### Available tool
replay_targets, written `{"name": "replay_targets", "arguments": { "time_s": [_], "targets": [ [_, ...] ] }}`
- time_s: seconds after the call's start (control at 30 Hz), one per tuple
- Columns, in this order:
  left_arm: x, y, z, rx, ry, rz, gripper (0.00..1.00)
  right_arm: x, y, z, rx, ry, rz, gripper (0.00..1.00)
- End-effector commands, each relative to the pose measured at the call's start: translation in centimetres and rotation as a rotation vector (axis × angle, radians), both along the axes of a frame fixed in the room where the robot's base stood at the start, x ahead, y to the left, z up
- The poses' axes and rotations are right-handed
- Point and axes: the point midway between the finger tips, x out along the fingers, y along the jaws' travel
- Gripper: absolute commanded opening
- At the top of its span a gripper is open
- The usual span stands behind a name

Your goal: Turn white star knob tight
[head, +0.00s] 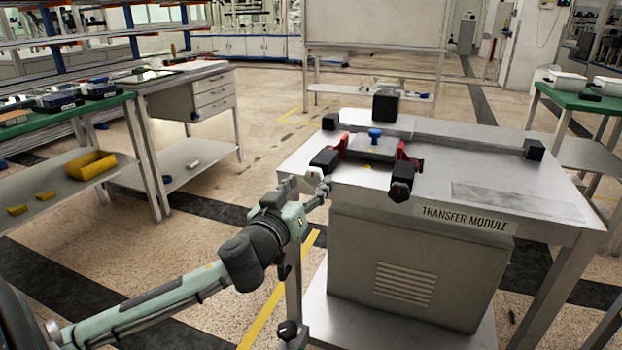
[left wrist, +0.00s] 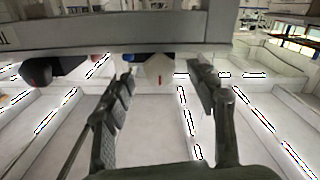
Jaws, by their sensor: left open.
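In the head view my left gripper (head: 318,190) is at the left front corner of the transfer module table (head: 480,165). A small pale shape (head: 312,176) beside the fingers may be the same knob. My left gripper is open. My right gripper is not in view.
A black block (head: 386,107) stands behind.

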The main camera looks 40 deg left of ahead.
Motion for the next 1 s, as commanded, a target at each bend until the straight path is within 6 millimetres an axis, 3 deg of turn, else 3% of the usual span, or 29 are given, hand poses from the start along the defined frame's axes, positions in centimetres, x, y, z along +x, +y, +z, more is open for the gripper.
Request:
{"name": "replay_targets", "arguments": {
  "time_s": [0.2, 0.5, 0.9, 1.0],
  "targets": [
    [2.0, 0.5, 0.0, 0.001, 0.000, 0.000, 0.57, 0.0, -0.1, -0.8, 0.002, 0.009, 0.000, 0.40],
    [2.2, 0.5, -0.1, 0.000, 0.001, 0.001, 0.57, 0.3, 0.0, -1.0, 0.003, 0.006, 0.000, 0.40],
    [2.2, 0.5, -0.1, -0.001, 0.002, 0.001, 0.07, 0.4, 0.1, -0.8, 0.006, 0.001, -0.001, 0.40],
    [2.2, 0.5, -0.1, 0.000, 0.002, 0.001, 0.07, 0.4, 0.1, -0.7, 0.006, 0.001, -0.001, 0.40]
  ]
}}
